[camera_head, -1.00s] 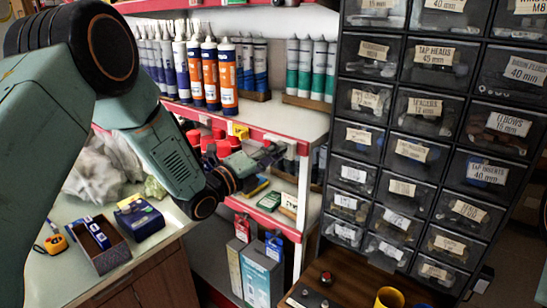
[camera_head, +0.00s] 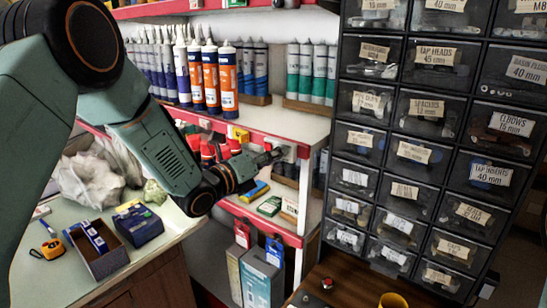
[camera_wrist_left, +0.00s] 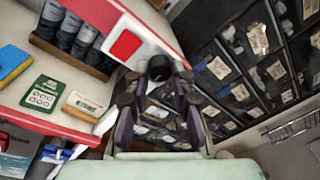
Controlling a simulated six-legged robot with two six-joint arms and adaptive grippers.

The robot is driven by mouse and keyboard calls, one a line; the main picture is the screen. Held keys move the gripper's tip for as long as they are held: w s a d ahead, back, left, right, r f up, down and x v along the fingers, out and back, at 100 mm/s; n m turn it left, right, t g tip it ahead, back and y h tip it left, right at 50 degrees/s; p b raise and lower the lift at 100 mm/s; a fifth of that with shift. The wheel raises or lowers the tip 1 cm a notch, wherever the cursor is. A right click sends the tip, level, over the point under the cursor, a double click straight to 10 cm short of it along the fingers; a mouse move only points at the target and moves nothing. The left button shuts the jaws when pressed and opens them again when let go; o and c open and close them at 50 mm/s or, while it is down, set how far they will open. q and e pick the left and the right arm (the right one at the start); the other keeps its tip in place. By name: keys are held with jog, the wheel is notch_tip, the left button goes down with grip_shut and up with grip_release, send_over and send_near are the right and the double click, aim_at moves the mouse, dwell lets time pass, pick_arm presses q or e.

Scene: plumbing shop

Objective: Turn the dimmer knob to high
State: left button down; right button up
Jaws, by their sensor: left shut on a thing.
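My left gripper (camera_head: 268,158) reaches from the left to the front end of the red-edged shelf in the head view. In the left wrist view, its two dark fingers (camera_wrist_left: 158,82) are closed on a black round knob (camera_wrist_left: 159,66), the dimmer knob. A white plate with a red square (camera_wrist_left: 125,44) is just left of the knob. My right gripper is not in view.
Dark labelled drawers (camera_head: 415,155) stand close on the right. Cartridges (camera_head: 228,80) line the shelf behind the arm. Small boxes (camera_head: 270,206) lie on the lower shelf. A yellow cup (camera_head: 393,300) is on the brown bench below. A pale counter with boxes (camera_head: 138,223) is at left.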

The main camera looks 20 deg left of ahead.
pick_arm(q)
jog(key=shift+r, duration=0.1)
jog(key=c, duration=1.1)
grip_release()
jog(key=shift+v, duration=6)
